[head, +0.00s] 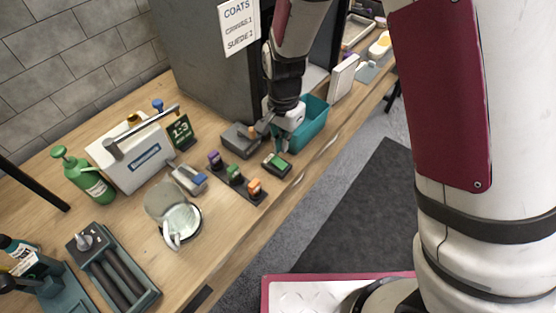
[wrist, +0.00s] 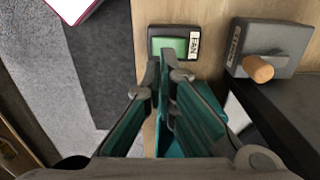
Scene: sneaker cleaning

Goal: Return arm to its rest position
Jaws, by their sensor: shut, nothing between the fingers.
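My gripper (head: 278,138) hangs over the front edge of the wooden bench, in front of the grey cabinet. In the wrist view its fingers (wrist: 160,72) are together with nothing between them. The fingertips are close to a small box with a green face (wrist: 173,46) labelled FAN; I cannot tell whether they touch it. That box also shows in the head view (head: 277,165), just below the fingertips. A teal bin (head: 314,123) stands right behind the gripper and is partly hidden by it.
A grey box with an orange knob (wrist: 262,66) sits beside the FAN box. The floor mat (head: 350,215) before the bench is clear.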

